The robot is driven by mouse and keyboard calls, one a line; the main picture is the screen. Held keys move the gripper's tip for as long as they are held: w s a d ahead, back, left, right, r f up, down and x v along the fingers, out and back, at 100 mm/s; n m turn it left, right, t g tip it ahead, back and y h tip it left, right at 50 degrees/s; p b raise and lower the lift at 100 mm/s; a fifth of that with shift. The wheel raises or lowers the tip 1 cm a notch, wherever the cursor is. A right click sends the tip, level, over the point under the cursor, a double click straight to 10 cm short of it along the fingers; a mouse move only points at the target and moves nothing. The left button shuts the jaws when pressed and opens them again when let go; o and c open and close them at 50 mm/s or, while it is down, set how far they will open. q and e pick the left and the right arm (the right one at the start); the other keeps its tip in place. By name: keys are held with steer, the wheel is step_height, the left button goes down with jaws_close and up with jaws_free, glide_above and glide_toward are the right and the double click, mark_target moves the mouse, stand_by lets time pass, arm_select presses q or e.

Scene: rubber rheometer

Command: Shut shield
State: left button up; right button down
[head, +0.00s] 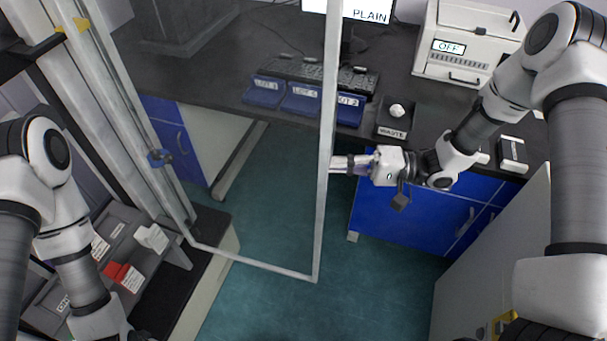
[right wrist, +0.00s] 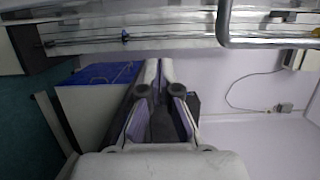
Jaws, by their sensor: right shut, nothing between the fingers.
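The shield (head: 322,185) is a clear panel in a light grey metal frame. It stands swung open from the machine at the left, its free upright edge near the middle of the head view. My right gripper (head: 342,165) is shut and empty, its fingertips at the right side of that edge; I cannot tell whether they touch it. In the right wrist view the shut fingers (right wrist: 166,66) point up the picture, and a bent grey bar (right wrist: 222,30), which looks like the shield's frame, is to their upper right. My left gripper is out of view.
The dark bench (head: 400,75) holds blue lot trays (head: 300,100), a waste box (head: 393,130), a keyboard (head: 320,74) and a white device marked OFF (head: 465,45). Blue cabinets (head: 410,220) stand below. The green floor (head: 270,250) is clear under the shield. A grey rack (head: 120,235) is at left.

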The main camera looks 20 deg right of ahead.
mark_target(303, 181)
steer(key=a, duration=0.2)
steer(key=s+a+p, duration=0.1)
steer(key=a, duration=0.2)
steer(key=a+p, duration=0.1)
steer(key=a, duration=0.1)
steer(key=shift+s+a+r, duration=0.15)
steer(key=shift+s+a, duration=0.15)
steer(key=shift+a, duration=0.05)
steer(key=shift+s+a, duration=0.1)
steer(key=shift+s, duration=0.2)
steer(key=shift+w, duration=0.1)
